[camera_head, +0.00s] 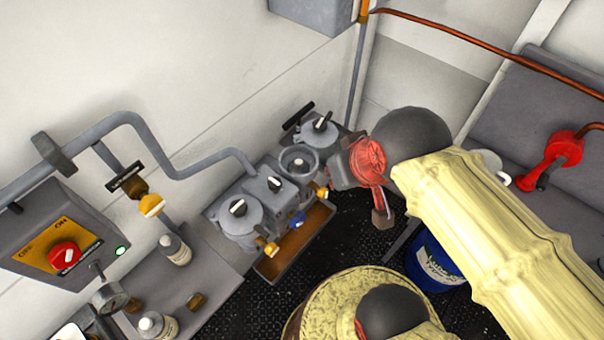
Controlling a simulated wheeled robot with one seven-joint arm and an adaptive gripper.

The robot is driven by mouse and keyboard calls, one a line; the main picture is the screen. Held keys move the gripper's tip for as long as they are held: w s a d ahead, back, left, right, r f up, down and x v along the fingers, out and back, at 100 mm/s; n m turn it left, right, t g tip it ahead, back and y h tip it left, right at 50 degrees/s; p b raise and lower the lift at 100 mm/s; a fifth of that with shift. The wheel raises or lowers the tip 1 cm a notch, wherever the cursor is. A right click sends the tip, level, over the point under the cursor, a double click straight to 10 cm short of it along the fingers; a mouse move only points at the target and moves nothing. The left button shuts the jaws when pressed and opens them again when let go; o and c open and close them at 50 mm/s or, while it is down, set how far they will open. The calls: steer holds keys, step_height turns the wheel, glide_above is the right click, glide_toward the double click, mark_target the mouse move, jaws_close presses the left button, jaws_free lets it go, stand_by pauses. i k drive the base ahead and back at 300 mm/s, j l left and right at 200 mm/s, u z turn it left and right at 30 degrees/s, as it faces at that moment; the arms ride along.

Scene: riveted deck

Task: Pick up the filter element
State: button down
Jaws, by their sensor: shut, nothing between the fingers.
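Lidded housings (238,212) and (319,132) flank the open one. A brown drip tray (294,243) lies in front. A blue bucket (432,264) is below my arm.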

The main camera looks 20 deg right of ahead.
mark_target(298, 166)
steer(key=k+l+u, duration=0.15)
steer(key=l+u, duration=0.15)
steer(key=u, duration=0.15)
steer(key=k+l+u, duration=0.2)
steer(key=u, duration=0.3)
